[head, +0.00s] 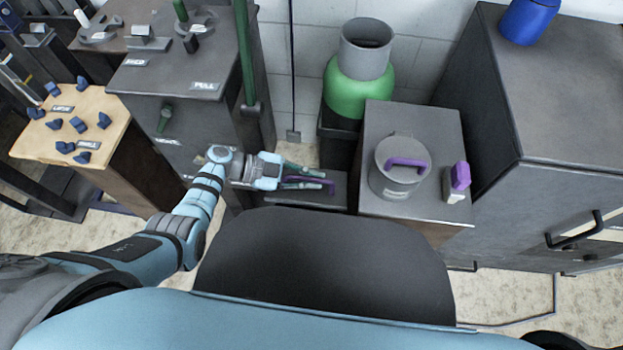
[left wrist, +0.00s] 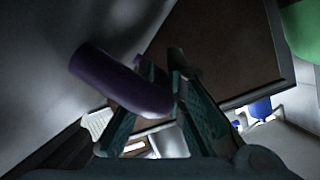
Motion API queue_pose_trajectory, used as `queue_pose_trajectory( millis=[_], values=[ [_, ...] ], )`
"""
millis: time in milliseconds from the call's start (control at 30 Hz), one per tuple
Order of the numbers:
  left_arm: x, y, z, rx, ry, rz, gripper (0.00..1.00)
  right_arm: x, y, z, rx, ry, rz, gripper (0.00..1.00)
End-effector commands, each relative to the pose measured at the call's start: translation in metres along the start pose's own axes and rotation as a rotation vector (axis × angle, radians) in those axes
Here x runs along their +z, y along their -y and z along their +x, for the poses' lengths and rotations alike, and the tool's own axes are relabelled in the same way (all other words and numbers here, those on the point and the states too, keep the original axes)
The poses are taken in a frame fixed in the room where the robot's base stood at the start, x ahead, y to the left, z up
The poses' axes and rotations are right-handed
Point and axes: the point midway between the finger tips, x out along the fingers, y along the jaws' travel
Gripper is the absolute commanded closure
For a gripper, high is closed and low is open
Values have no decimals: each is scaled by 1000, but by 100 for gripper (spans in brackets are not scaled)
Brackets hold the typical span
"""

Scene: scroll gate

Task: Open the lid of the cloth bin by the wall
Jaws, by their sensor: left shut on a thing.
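The cloth bin appears to be the low dark grey box (head: 336,197) near the wall, with a flat lid and a purple handle (head: 309,185). No label on it can be read. My left gripper (head: 323,180) reaches it from the left and lies low over the lid. In the left wrist view, the gripper's green fingers (left wrist: 160,80) are shut on the purple handle (left wrist: 110,78), which enters between them from the left. The lid looks down in the head view, though the arm covers part of it. My right gripper is not in view.
A grey pot (head: 385,172) with a purple handle and a small purple-topped item (head: 459,178) stand on the cabinet to the right. A green vessel (head: 358,87) stands behind. A dark cabinet (head: 180,140) rises close behind my left arm.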

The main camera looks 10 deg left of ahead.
Motion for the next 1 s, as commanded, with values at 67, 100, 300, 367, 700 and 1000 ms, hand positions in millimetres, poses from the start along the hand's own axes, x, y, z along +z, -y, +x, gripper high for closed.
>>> queue_pose_trajectory(
  millis=[67, 100, 300, 367, 700, 1000],
  values=[
    [0, 0, 0, -1, 1, 0, 100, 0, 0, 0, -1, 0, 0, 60],
    [0, 0, 0, -1, 1, 1, 100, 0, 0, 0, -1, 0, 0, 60],
    [0, 0, 0, -2, 1, 1, 80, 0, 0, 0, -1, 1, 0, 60],
    [0, 0, 0, -2, 1, 2, 80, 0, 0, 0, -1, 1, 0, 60],
    [1, 1, -15, -4, 4, 3, 80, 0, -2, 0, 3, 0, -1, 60],
    [1, 0, -95, -1, 5, 2, 80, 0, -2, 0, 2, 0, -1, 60]
  ],
)
